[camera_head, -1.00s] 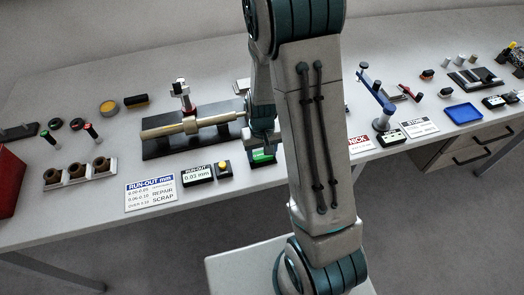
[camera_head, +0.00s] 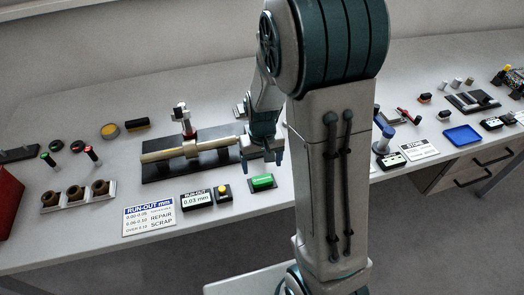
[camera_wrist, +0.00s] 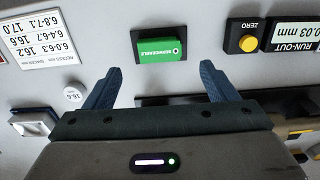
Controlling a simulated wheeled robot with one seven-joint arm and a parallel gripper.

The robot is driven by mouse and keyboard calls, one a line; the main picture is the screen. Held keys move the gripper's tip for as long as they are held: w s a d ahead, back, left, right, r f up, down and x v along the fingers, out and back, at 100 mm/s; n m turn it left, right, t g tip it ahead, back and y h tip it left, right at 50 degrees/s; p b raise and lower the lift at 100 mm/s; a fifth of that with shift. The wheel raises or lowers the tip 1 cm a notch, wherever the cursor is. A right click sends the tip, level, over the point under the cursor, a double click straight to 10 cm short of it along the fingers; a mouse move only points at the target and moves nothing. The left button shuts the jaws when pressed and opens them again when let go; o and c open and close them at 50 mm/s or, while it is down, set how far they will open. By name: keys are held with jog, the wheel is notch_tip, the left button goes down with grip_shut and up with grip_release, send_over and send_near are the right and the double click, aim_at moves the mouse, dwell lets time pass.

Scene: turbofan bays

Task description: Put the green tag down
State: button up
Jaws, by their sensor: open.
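The green tag (camera_head: 262,181) lies on a dark pad (camera_head: 272,188) on the bench, right of the yellow-button box. In the wrist view the green tag (camera_wrist: 160,50) reads "SERVICEABLE" and lies flat within the dark pad's outline. My gripper (camera_head: 262,160) is above and behind the tag in the head view. In the wrist view my gripper (camera_wrist: 158,75) has its two blue fingers spread wide, with nothing between them. The tag is beyond the fingertips, apart from them.
A run-out display (camera_head: 197,199) and a yellow-button box (camera_head: 223,192) stand left of the tag. Behind them is a shaft fixture (camera_head: 160,170) on a black base. A printed run-out card (camera_head: 149,217) lies near the front edge.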

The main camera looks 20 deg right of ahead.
jog(key=s+r+t, duration=0.3)
jog(key=s+r, duration=1.1)
jog(key=r, duration=0.3)
jog(key=shift+s+t, duration=0.15)
jog(key=shift+t, duration=0.15)
dwell(0.7)
